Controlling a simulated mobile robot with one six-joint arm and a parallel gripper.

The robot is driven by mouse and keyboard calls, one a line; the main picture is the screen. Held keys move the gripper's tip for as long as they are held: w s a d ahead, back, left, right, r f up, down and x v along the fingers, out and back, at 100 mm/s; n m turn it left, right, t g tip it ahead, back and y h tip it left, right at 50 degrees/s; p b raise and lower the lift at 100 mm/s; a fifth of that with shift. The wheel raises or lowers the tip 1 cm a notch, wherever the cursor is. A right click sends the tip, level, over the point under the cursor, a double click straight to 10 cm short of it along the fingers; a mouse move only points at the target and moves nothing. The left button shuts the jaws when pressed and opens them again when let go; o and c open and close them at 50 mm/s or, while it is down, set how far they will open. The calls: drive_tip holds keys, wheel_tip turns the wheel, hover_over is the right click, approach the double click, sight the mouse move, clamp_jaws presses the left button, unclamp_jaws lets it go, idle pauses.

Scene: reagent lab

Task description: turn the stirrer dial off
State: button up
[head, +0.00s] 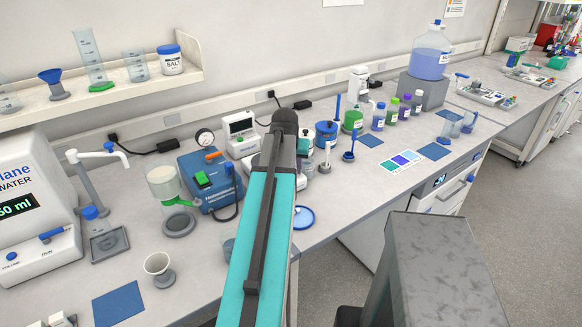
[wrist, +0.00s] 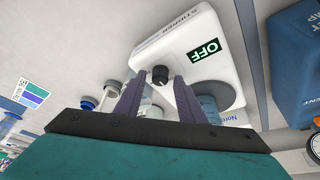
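The stirrer (wrist: 222,66) is a white box with a round grey plate, tilted in the wrist view. Its small display (wrist: 204,51) reads OFF in white on dark green. The dial (wrist: 160,75) is a small black knob on the stirrer's face. My gripper (wrist: 158,88) is open, with one dark finger to the left of the dial and one to the right. Gaps show between the fingers and the dial, and I cannot tell the distance in depth. In the head view my teal arm covers this area, and the gripper and dial are hidden.
A blue pump box (head: 209,181) with a gauge (head: 204,138) stands left of my arm. A white device with a screen (head: 240,125) is behind it. Blue and green containers (head: 352,119) and several coloured bottles stand to the right. A blue mat (head: 118,304) lies on bare bench at front left.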

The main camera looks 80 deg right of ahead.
idle(0.4)
drive_tip(key=b+v, duration=0.3)
drive_tip(key=v, duration=1)
drive_tip(key=shift+r, duration=0.35)
drive_tip(key=shift+s+a, duration=0.1)
idle(0.6)
